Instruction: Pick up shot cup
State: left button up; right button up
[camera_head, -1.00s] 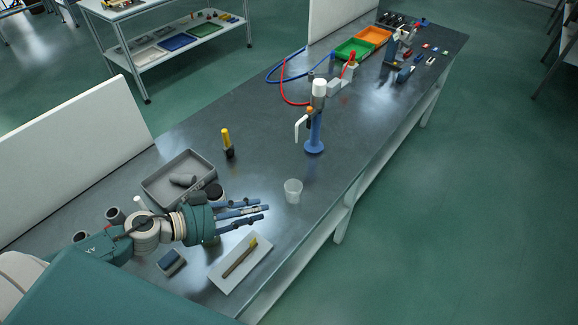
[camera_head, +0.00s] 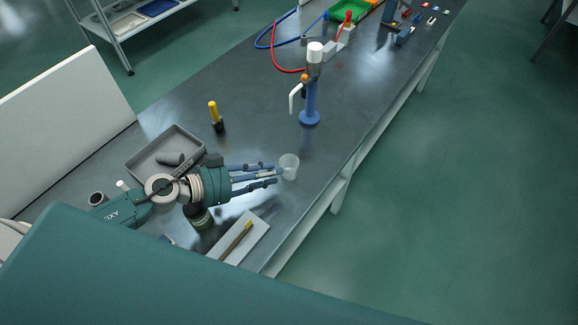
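The shot cup (camera_head: 290,167) is a small translucent whitish cup standing upright on the dark bench top, right of my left gripper. My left gripper (camera_head: 277,175) reaches in from the left, with its blue-grey fingers pointing right. Its fingertips are at the cup's left side. I cannot tell whether they touch it or lie around it. The fingers look spread with a gap between them. My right gripper is not in view.
A grey tray (camera_head: 133,160) with a grey object in it lies behind my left arm. A white plate with a brush (camera_head: 238,240) lies in front. A yellow-and-black bottle (camera_head: 215,117) and a blue stand with a white top (camera_head: 310,100) stand farther back. The bench's right edge is near the cup.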

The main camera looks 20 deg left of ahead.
pick_arm(q)
jog(key=shift+p+x, duration=0.45)
jog(key=shift+x, duration=2.65)
jog(key=shift+r, duration=0.25)
grip_shut()
